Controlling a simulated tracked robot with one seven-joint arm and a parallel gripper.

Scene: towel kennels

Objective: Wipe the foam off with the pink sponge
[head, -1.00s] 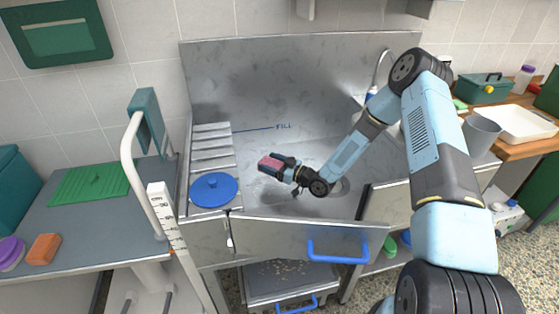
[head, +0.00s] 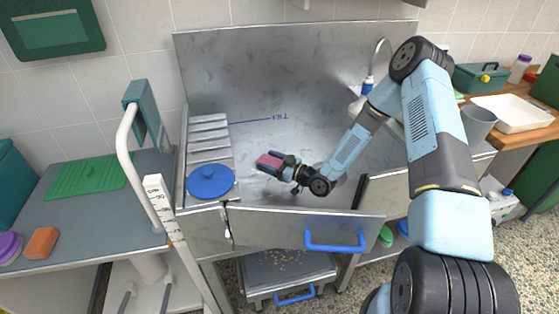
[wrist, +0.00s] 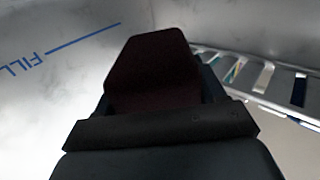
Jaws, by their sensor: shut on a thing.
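The pink sponge (head: 268,161) is held at the tip of my gripper (head: 279,166), over the left part of the steel tub (head: 320,107). My gripper is shut on the sponge. In the wrist view the sponge (wrist: 152,72) shows as a dark reddish block between the dark fingers. I cannot tell whether the sponge touches the steel. Pale, cloudy patches show on the tub's back wall; I cannot tell whether they are foam or glare. The tub floor below the gripper is partly hidden by my arm.
A slatted rack (head: 209,136) and a blue round lid (head: 211,181) lie left of the gripper. The tub's front door (head: 290,228) has a blue handle. A hose with a blue nozzle (head: 368,84) hangs at the back right. An orange block (head: 41,243) lies on the left table.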

